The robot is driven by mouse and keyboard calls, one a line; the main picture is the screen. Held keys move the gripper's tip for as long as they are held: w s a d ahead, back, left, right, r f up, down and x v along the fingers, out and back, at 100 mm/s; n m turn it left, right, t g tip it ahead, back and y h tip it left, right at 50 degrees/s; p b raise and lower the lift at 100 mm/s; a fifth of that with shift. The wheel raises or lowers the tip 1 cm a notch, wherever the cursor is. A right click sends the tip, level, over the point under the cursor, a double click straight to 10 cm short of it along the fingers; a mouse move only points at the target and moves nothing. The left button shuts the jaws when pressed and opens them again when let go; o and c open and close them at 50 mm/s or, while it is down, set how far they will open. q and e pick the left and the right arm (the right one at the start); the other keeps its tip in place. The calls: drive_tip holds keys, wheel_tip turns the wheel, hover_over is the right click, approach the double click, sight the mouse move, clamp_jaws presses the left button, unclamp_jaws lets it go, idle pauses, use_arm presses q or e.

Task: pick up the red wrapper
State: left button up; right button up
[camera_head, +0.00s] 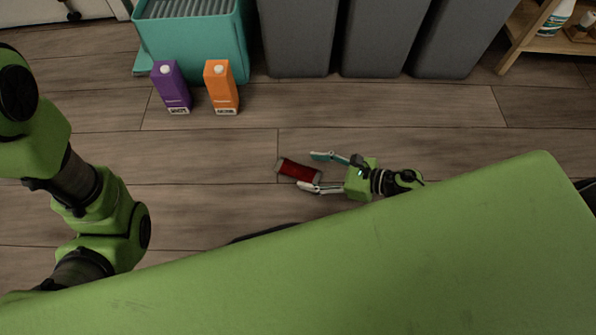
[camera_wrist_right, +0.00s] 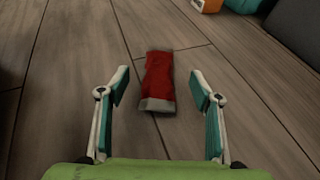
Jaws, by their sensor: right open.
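The red wrapper (camera_head: 298,171) lies flat on the wooden floor, with silvery ends. My right gripper (camera_head: 313,171) is open low over the floor, its fingertips reaching to either side of the wrapper's near end. In the right wrist view the wrapper (camera_wrist_right: 158,82) lies ahead between the two spread fingers (camera_wrist_right: 158,88), touching neither. Its grey end faces my palm. My left arm shows at the left of the head view, but its gripper fingers are not visible.
A purple carton (camera_head: 171,87) and an orange carton (camera_head: 221,87) stand by a teal bin (camera_head: 192,45). Grey bins (camera_head: 300,38) line the back, with a wooden shelf (camera_head: 545,42) at the right. The floor around the wrapper is clear.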

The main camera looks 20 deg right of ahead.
sight(301, 170)
drive_tip(key=b+x, duration=0.3)
drive_tip(key=x, duration=0.1)
drive_tip(key=shift+a+f, duration=0.15)
drive_tip(key=shift+f, duration=0.15)
drive_tip(key=shift+w+a, duration=0.2)
drive_tip(key=shift+w, duration=0.05)
drive_tip(key=shift+c, duration=0.4)
drive_tip(key=c, duration=0.7)
